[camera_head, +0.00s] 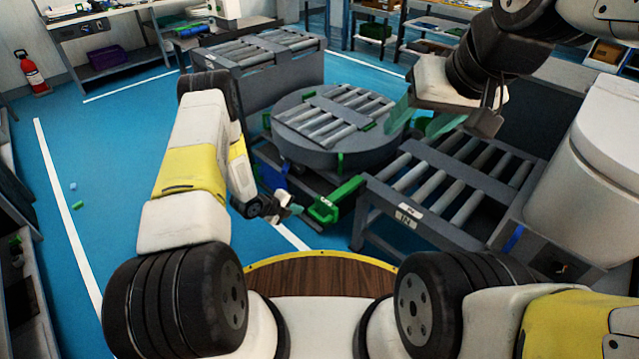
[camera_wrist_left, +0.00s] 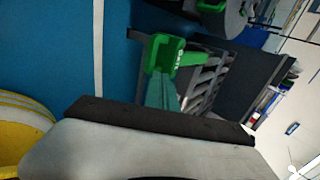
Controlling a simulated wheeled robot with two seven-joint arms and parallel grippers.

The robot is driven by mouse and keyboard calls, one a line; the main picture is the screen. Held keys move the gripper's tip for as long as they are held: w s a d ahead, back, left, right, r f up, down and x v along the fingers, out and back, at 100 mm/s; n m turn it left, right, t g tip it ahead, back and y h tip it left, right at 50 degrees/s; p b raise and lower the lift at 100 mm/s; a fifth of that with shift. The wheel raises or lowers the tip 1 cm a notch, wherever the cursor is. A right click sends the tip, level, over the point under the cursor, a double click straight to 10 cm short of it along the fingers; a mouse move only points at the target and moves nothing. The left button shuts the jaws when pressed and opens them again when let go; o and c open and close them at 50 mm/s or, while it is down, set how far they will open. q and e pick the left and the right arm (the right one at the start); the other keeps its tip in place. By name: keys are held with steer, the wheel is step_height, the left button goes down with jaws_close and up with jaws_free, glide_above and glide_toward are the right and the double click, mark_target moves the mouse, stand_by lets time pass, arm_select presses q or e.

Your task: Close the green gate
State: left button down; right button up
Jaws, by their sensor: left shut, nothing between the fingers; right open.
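The green gate (camera_head: 336,200) is a short green bar at the near left corner of the roller conveyor (camera_head: 440,190). It sticks out to the left from that corner, clear of the rollers. In the left wrist view the green gate (camera_wrist_left: 163,52) is just beyond my teal fingertips. My left gripper (camera_head: 291,211) is shut and empty, just left of the gate's outer end; I cannot tell whether it touches. In the left wrist view my left gripper (camera_wrist_left: 162,92) partly overlaps the gate. My right gripper (camera_head: 422,118) is open and empty above the conveyor's far end.
A round turntable with rollers (camera_head: 335,120) stands behind the gate, with another roller conveyor (camera_head: 260,50) beyond it. Blue floor (camera_head: 110,190) on the left is mostly clear. A fire extinguisher (camera_head: 33,72) is at far left.

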mark_target(324, 206)
arm_select(q)
steer(key=x, duration=0.9)
steer(key=shift+w+d+f, duration=0.2)
steer(key=shift+d+f, duration=0.05)
steer(key=shift+w+d+r, duration=0.15)
steer(key=shift+w+d, duration=0.65)
steer(key=shift+w, duration=0.1)
steer(key=shift+w+d, duration=0.5)
steer(key=shift+d, duration=0.05)
